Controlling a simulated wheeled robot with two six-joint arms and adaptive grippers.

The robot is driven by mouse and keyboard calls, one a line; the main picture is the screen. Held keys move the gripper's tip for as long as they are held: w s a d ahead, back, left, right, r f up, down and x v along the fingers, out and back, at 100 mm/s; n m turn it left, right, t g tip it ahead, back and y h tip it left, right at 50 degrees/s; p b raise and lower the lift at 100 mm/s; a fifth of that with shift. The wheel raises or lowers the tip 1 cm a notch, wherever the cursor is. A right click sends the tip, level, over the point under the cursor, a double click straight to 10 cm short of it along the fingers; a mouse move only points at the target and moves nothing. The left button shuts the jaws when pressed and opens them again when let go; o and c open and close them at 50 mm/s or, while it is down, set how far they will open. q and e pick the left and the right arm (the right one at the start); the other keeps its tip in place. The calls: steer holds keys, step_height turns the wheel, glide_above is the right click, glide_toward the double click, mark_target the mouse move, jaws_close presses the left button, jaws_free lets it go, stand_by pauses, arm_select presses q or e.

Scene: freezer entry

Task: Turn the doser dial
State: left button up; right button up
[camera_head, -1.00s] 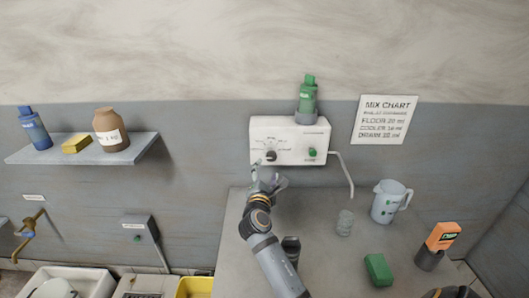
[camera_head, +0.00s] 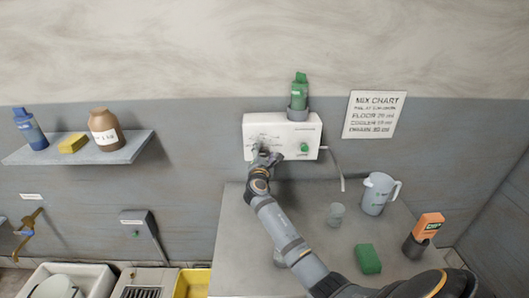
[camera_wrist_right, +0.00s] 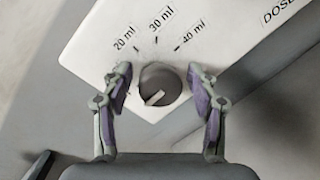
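The white doser box (camera_head: 312,128) is on the wall above the table, with a green bottle (camera_head: 299,90) upright on top. In the head view my right gripper (camera_head: 264,155) is at the box's left part and covers most of the dial. In the right wrist view the round grey dial (camera_wrist_right: 168,79) has a light pointer bar, slanted; which end points I cannot tell. Labels 20 ml, 30 ml and 40 ml sit around its far side. My right gripper's fingers (camera_wrist_right: 160,103) are open, one on each side of the dial, with gaps showing. My left gripper is out of view.
A green button (camera_head: 304,147) is right of the dial. A thin spout tube (camera_head: 338,165) hangs off the box's right side. A clear cup (camera_head: 336,213), a jug (camera_head: 377,194), a green block (camera_head: 368,258) and an orange device (camera_head: 428,226) stand on the table (camera_head: 235,225).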

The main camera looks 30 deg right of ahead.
steer(key=c, duration=1)
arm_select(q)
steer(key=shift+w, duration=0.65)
arm_select(e)
steer(key=shift+m, duration=0.3)
steer(key=m+b, duration=0.1)
steer(key=m, duration=0.2)
steer(key=shift+f+y+b, duration=0.15)
steer(key=shift+y+b, duration=0.15)
steer(key=shift+b, duration=0.05)
steer(key=m+b, duration=0.1)
steer(key=m, duration=0.3)
steer(key=shift+m+g+y+b, duration=0.3)
steer(key=shift+b, duration=0.05)
steer(key=m+y+b, duration=0.1)
steer(key=m, duration=0.3)
steer(key=shift+f+b, duration=0.15)
steer(key=shift+b, duration=0.25)
arm_select(q)
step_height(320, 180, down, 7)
steer(key=b, duration=0.2)
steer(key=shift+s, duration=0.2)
arm_select(e)
steer(key=shift+m+y, duration=0.4)
steer(key=shift+m, duration=1.6)
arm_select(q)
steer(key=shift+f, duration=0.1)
